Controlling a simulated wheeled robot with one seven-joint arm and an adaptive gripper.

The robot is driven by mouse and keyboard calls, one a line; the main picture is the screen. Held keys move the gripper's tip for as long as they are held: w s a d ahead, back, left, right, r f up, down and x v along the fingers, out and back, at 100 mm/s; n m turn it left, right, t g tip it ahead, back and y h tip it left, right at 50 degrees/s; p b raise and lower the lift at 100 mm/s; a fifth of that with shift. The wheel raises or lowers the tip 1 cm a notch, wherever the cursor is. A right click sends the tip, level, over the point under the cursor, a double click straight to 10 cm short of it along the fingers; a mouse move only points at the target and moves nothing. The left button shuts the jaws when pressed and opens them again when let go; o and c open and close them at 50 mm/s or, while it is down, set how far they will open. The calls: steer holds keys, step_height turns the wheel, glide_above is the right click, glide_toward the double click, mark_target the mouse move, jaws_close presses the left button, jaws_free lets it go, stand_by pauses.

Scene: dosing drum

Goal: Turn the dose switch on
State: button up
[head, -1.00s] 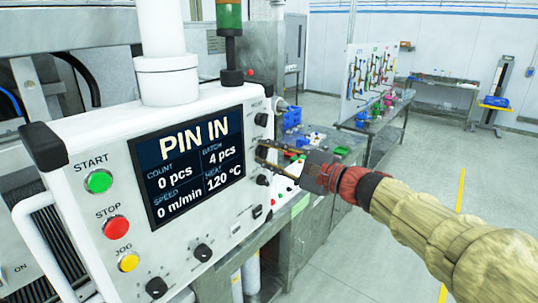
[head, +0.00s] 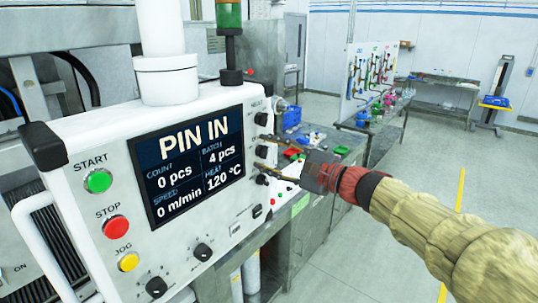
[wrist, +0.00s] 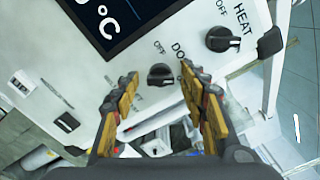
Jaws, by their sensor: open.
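The dose switch is a black rotary knob (wrist: 160,75) on the white panel (head: 100,190). In the wrist view it sits between my fingertips, with an OFF mark above left and a partly hidden label starting "DO". It also shows as the middle knob at the panel's right edge in the head view (head: 264,152). My gripper (wrist: 160,88) is open, one finger on each side of the knob. I cannot tell whether a finger touches it, and its exact pointer direction is too small to read. The head view shows my gripper (head: 265,153) at the panel's right edge.
The HEAT knob (wrist: 222,39) is close by on the right in the wrist view. A black rocker switch (wrist: 67,122) lies to the left. The display (head: 195,165) reads PIN IN. A workbench with small items (head: 310,150) stands behind my gripper.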

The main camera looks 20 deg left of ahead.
steer(key=v, duration=1.2)
steer(key=shift+w, duration=0.15)
steer(key=s+d+f+n+g+h, duration=0.1)
steer(key=s+d+f+n+h, duration=0.2)
steer(key=f, duration=0.4)
steer(key=s+d+f+g+h, duration=0.1)
steer(key=s+f+g+h, duration=0.1)
steer(key=s+f, duration=0.4)
steer(key=s+d+f+n+g+h, duration=0.1)
steer(key=s+d+f+n+h, duration=0.15)
steer(key=f, duration=0.45)
steer(key=s+d+f+n+t+h+b, duration=0.1)
steer(key=s+d+f+n+h+b, duration=0.1)
steer(key=s+d, duration=0.5)
steer(key=s+d+f+n+t+h+b, duration=0.1)
steer(key=s+d+f+n+h+b, duration=0.2)
steer(key=d, duration=0.9)
steer(key=shift+s+d+f+t+h+b, duration=0.3)
steer(key=shift+s+f+h+b, duration=0.4)
steer(key=shift+s+f+h, duration=1.3)
